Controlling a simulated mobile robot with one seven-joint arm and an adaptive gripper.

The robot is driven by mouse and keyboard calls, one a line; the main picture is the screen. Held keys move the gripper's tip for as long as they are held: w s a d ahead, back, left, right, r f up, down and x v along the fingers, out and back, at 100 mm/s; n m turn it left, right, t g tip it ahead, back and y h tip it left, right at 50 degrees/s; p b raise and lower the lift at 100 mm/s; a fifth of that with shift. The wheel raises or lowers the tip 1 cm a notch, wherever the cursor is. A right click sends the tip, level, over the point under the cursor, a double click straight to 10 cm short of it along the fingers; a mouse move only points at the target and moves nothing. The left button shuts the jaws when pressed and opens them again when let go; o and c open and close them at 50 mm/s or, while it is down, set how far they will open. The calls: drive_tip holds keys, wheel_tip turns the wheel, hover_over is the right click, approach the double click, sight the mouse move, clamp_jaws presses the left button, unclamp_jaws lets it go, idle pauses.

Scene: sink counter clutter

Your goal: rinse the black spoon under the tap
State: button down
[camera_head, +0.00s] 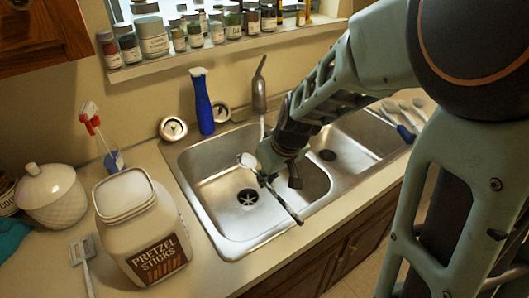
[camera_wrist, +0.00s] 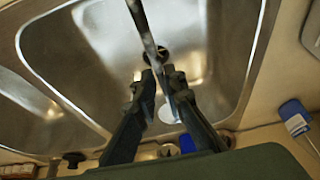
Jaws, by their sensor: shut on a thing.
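My gripper (camera_head: 268,178) is over the left basin of the metal sink (camera_head: 232,240), shut on the black spoon (camera_head: 288,206). The spoon's dark handle slants down toward the front rim. Its bowl, bright with glare, points back left toward the tap side. In the wrist view the spoon (camera_wrist: 141,18) runs between the fingers (camera_wrist: 158,80), with the pale bowl near the fingertips. The tap (camera_head: 259,92) stands behind the sink, with a thin pale streak below its spout that looks like water. My gripper hides whether the streak meets the spoon.
A blue bottle (camera_head: 203,103) and two round objects stand behind the sink. A pretzel jar (camera_head: 142,228), a white lidded pot (camera_head: 51,194) and a red-and-white brush (camera_head: 91,118) are at left. The right basin (camera_head: 345,150) looks empty. Utensils lie at the right. Jars line the sill.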

drive_tip(key=w+d+f, duration=0.1)
drive_tip(key=w+d, duration=0.1)
drive_tip(key=w, duration=0.4)
drive_tip(key=w+d+f, duration=0.1)
drive_tip(key=w+f, duration=0.1)
drive_tip(key=w, duration=0.4)
drive_tip(key=shift+w+d+b, duration=0.15)
drive_tip(key=shift+d+b, duration=0.25)
drive_tip(key=shift+b, duration=0.05)
drive_tip(key=shift+d+f, duration=0.1)
idle(0.3)
drive_tip(key=shift+d+b, duration=0.4)
drive_tip(key=shift+d, duration=0.1)
drive_tip(key=shift+a, duration=0.1)
drive_tip(key=s+a+b, duration=0.2)
drive_tip(key=s+a, duration=0.1)
drive_tip(key=s, duration=0.3)
drive_tip(key=shift+s, duration=0.25)
idle(0.3)
